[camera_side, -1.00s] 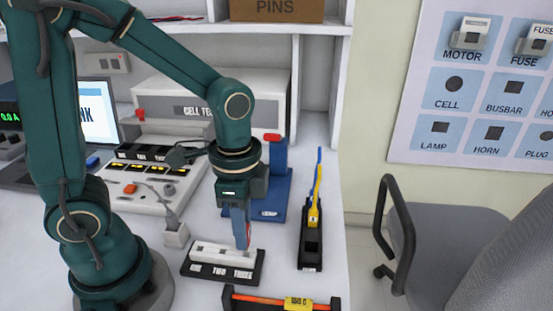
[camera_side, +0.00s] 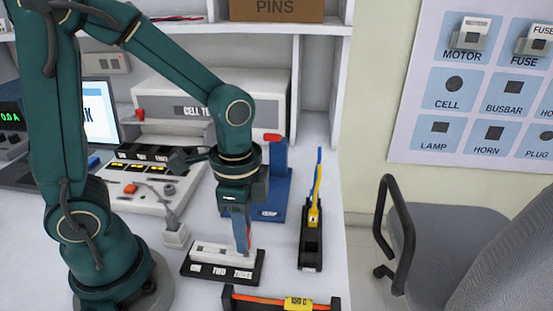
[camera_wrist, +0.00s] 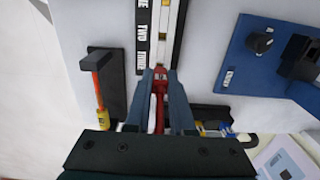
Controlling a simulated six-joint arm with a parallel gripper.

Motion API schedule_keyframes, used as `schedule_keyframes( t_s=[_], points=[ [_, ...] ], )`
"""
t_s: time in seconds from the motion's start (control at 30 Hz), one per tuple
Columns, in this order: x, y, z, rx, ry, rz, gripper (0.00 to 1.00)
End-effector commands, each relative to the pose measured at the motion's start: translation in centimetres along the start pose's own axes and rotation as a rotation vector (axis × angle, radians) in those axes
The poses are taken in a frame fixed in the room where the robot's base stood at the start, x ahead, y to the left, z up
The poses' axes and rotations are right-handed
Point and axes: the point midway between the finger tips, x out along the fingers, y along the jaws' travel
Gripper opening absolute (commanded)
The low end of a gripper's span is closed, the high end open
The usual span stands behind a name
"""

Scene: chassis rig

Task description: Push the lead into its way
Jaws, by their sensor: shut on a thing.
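The lead (camera_wrist: 159,74) is red and stands between the two fingers of my gripper (camera_wrist: 158,88), which is shut on it. Its red edge also shows at the fingertips in the side view. The black block (camera_side: 256,275) has a pale raised bar (camera_side: 213,248) and ways labelled ONE, TWO and THREE. My gripper (camera_side: 243,246) points down at the right end of the bar, by way THREE. In the wrist view the block (camera_wrist: 142,20) lies just beyond the fingertips. The lead's lower tip is hidden, so I cannot tell how deep it sits.
A black holder (camera_side: 311,245) with a yellow and blue lead (camera_side: 314,210) stands to the right. A blue fixture (camera_side: 280,185) is behind my gripper. Bare white table lies between them.

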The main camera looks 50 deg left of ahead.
Motion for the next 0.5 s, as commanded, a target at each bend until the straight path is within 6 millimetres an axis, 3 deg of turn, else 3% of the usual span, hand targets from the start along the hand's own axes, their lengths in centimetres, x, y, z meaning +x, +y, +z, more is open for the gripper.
schedule_keyframes(
  t_s=[0.5],
  points=[
    [1.3,0.0,0.0,0.000,-0.001,0.001,0.00]
  ],
)
